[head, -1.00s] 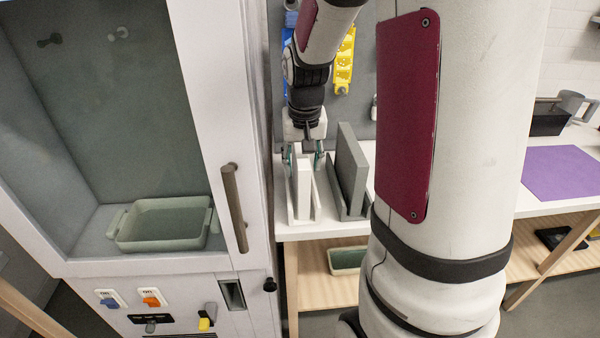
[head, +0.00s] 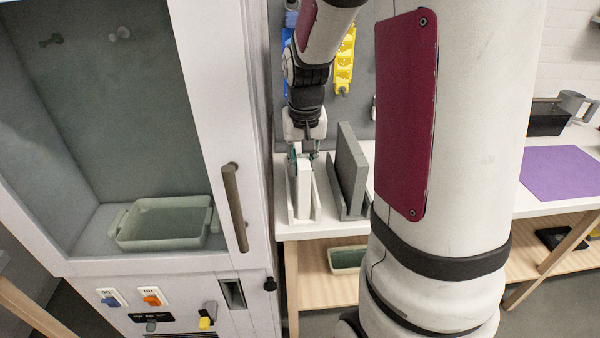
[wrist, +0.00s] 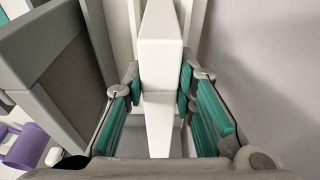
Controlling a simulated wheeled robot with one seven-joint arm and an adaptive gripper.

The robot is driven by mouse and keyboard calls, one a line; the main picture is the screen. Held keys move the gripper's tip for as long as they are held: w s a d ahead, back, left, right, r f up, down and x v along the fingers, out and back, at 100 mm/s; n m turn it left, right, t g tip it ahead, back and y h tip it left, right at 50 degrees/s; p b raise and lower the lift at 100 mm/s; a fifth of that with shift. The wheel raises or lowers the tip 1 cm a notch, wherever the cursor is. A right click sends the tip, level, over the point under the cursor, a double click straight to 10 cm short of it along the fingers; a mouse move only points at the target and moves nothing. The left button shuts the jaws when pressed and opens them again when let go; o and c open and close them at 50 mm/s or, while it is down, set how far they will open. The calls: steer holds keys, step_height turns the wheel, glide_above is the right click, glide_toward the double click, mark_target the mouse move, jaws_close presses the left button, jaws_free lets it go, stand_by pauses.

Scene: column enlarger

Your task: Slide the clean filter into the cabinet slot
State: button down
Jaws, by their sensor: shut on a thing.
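The white filter (head: 304,178) stands upright in a white holder (head: 291,214) on the white table beside the cabinet. I take it as the clean filter. My gripper (head: 304,154) points down over it and is shut on its upper part. In the wrist view my gripper (wrist: 160,88) has its green-padded fingers on either side of the white filter (wrist: 160,45). A grey filter (head: 352,170) stands in its own holder to the right. The cabinet slot (head: 232,293) is a dark upright opening low on the cabinet front. The filter's lower part is hidden in the holder.
The cabinet (head: 215,130) fills the left, with a bar handle (head: 235,208) and switches below. A green tray (head: 165,223) sits inside it. The grey filter (wrist: 60,70) is close beside my fingers in the wrist view. A purple mat (head: 565,173) lies far right.

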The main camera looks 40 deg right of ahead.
steer(key=shift+r+p, duration=2.3)
steer(key=shift+r, duration=1.7)
